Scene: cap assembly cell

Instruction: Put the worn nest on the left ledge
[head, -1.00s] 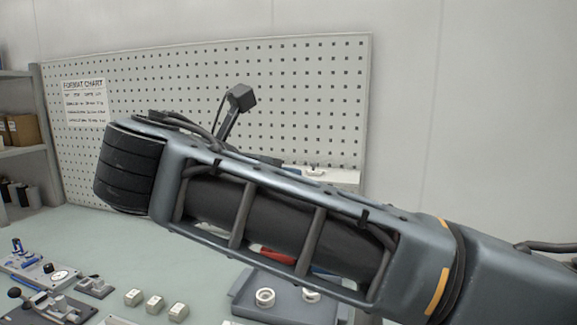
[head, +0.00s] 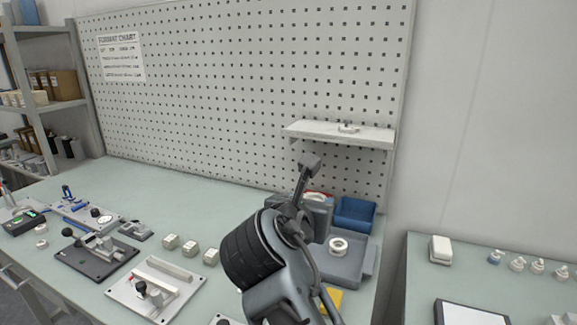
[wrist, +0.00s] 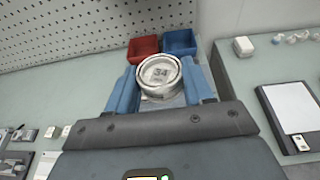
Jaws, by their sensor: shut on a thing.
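In the wrist view, my gripper (wrist: 160,84) has its two blue fingers closed on the sides of a round metallic nest (wrist: 158,72). The nest's face shows the number 34. Wear on it is too small to tell. In the head view, my wrist and arm stand in front of the grey tray, and the held nest and fingertips are hidden. A pale ledge (head: 345,133) is fixed to the pegboard, above and behind my wrist, with a small white item on it. Whether this is the left ledge, I cannot tell.
A grey tray (head: 355,268) holds a white ring (head: 338,246). A blue bin (head: 355,213) and a red bin (wrist: 143,48) stand behind. Fixtures and several pale blocks (head: 190,248) occupy the bench's left. A second bench (head: 425,285) stands at right, across a gap.

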